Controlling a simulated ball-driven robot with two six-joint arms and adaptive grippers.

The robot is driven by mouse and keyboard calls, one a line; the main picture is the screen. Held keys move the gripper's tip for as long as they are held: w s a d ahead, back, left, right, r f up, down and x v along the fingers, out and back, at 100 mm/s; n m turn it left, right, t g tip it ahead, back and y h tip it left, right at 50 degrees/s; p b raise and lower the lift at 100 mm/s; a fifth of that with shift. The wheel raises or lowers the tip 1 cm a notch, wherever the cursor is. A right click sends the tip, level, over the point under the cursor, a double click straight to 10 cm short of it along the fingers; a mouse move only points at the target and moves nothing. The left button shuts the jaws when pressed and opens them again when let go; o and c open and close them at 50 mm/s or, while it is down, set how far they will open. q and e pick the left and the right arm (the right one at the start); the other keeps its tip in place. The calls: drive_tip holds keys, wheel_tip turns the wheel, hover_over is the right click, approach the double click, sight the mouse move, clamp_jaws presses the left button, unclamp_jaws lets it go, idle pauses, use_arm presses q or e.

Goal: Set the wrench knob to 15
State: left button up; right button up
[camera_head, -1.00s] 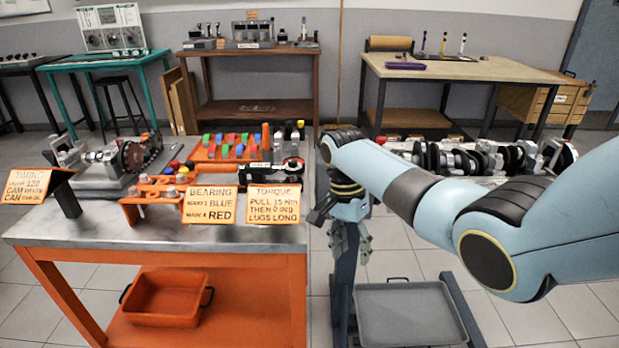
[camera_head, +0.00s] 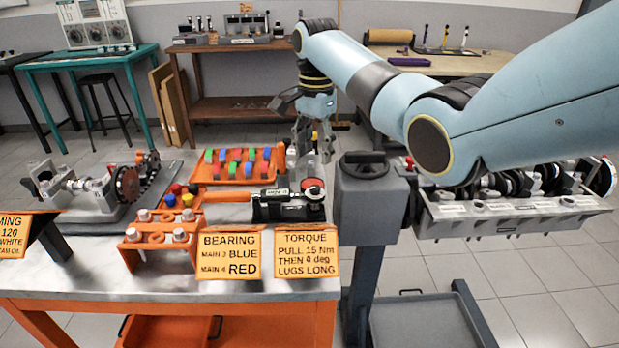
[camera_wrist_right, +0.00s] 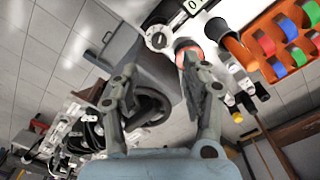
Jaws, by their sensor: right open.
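The torque wrench (camera_head: 228,196) lies on the orange bench, with an orange handle to the left and a black body bearing a small white label. A red round disc (camera_head: 313,184) sits at its right end. In the right wrist view, a white marked dial (camera_wrist_right: 158,38), apparently the knob, sits beside the red disc (camera_wrist_right: 186,46) and a white plate reading 0 (camera_wrist_right: 193,5). The dial setting is too small to read. My right gripper (camera_head: 314,150) is open and empty, above and behind the wrench's right end. My left gripper is out of view.
The TORQUE sign (camera_head: 306,250) reads "PULL 15 Nm THEN 0 deg"; the BEARING sign (camera_head: 229,252) stands to its left. An orange rack (camera_head: 235,170) of coloured pieces lies behind the wrench. A grey engine stand (camera_head: 370,205) rises close to the bench's right edge.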

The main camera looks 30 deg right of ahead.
sight(315, 187)
wheel_tip(315, 187, down, 6)
drive_tip(key=shift+s+r, duration=0.15)
drive_tip(key=shift+r, duration=0.1)
wheel_tip(315, 187, down, 3)
drive_tip(key=shift+r+b, duration=0.1)
drive_tip(key=shift+b, duration=0.4)
drive_tip(key=shift+f, duration=0.25)
drive_tip(key=shift+c, duration=2.3)
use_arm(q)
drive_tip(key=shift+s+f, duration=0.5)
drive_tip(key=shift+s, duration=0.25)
use_arm(e)
clamp_jaws()
